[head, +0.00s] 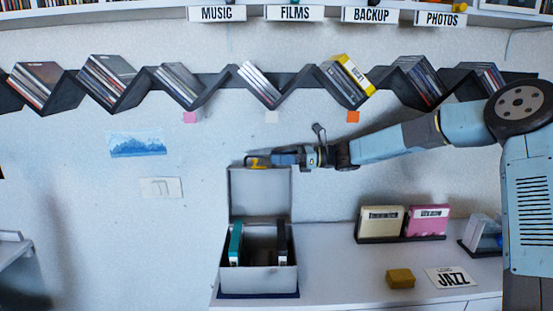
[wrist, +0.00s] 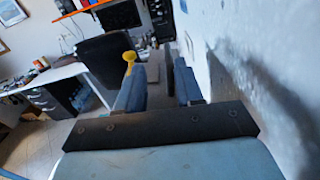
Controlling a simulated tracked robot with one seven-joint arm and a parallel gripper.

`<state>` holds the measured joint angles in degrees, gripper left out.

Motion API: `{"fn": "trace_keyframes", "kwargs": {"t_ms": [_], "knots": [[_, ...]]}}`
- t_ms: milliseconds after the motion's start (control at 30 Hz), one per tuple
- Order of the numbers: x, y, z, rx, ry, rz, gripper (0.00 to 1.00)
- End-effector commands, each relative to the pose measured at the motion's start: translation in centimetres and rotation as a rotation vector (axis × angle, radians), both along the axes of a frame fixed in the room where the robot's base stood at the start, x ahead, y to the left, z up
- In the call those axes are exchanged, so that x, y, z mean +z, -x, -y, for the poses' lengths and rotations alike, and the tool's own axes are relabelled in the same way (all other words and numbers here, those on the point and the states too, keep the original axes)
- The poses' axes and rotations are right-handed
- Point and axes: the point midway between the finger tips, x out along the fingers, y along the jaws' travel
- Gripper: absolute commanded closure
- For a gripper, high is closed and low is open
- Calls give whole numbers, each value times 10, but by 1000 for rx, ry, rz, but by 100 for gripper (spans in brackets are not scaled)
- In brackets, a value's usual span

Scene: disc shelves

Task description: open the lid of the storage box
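The grey storage box (head: 258,279) stands on the white counter in the head view. Its lid (head: 260,196) stands upright at the back, so the box is open. Inside are a teal case (head: 236,245) and a dark case (head: 282,244). My gripper (head: 262,161) is at the lid's top edge, reaching in from the right. A small yellow piece (head: 257,162) shows at the fingertips; it also shows beside the left finger in the wrist view (wrist: 130,58). I cannot tell if it is the lid's handle. The wrist view shows my fingers (wrist: 160,85) apart.
A cream case (head: 381,220) and a pink case (head: 427,220) stand in a rack to the right. A yellow block (head: 400,278) and a JAZZ card (head: 451,276) lie in front. The zigzag disc shelf (head: 205,92) runs along the wall above my arm.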

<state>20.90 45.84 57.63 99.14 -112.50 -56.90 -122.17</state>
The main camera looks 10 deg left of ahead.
Motion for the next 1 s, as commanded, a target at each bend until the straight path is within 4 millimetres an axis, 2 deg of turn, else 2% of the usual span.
{"fn": "trace_keyframes", "kwargs": {"t_ms": [400, 600, 800, 1000], "knots": [[-1, -20, 79, -4, 1, 0, 64], [-2, -27, 107, -3, 1, -1, 64], [-2, -30, 119, 0, 0, -1, 64], [-2, -30, 121, 0, 0, -1, 64]]}}
